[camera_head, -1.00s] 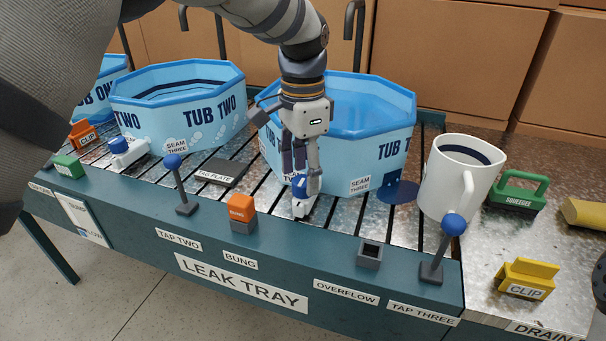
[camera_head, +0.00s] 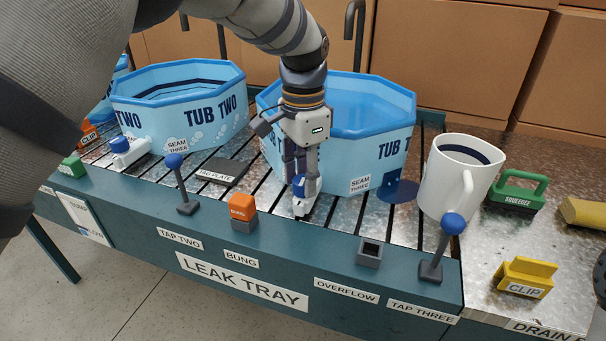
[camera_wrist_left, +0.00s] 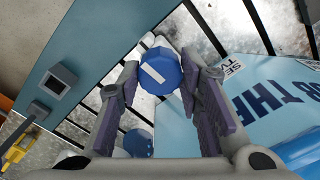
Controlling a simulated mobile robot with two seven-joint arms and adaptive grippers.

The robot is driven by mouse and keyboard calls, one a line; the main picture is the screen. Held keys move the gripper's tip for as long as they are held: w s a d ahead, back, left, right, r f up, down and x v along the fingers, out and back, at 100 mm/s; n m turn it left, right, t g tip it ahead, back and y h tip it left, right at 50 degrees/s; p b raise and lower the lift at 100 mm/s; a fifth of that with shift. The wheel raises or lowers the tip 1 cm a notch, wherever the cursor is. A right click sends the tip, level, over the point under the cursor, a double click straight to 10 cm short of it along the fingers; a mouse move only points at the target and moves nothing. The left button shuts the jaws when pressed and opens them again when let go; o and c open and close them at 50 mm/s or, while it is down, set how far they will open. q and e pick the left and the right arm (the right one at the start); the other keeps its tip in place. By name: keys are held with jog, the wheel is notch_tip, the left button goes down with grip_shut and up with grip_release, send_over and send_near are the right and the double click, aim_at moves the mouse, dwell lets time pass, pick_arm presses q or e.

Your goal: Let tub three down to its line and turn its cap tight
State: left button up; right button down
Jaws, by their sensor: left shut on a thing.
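Tub three (camera_head: 338,155), a blue eight-sided tub, holds water close to its rim. I cannot make out a line inside it. My left gripper (camera_head: 301,182) points down at the front of the tub, shut on the blue cap (camera_head: 299,186) of a white spout (camera_head: 301,207). In the left wrist view the cap (camera_wrist_left: 160,72), with a white bar across its top, sits between the gripper's fingertips (camera_wrist_left: 163,80). The tap three lever (camera_head: 442,250), with a blue ball, stands upright at the tray's front right.
The orange bung (camera_head: 242,208), overflow block (camera_head: 370,252) and tap two lever (camera_head: 181,186) line the front edge. Tub two (camera_head: 190,108) is left.

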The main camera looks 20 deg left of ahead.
aim_at(303, 179)
pick_arm(q)
jog(key=n, duration=0.3)
jog(key=shift+n+p, duration=0.4)
jog(key=shift+n, duration=2.3)
pick_arm(e)
jog(key=shift+w+r+t, duration=0.3)
jog(key=shift+w+r, duration=0.45)
jog(key=shift+w, duration=0.05)
pick_arm(q)
jog(key=o, duration=1.2)
jog(key=shift+c, duration=0.2)
notch_tip(303, 179, up, 12)
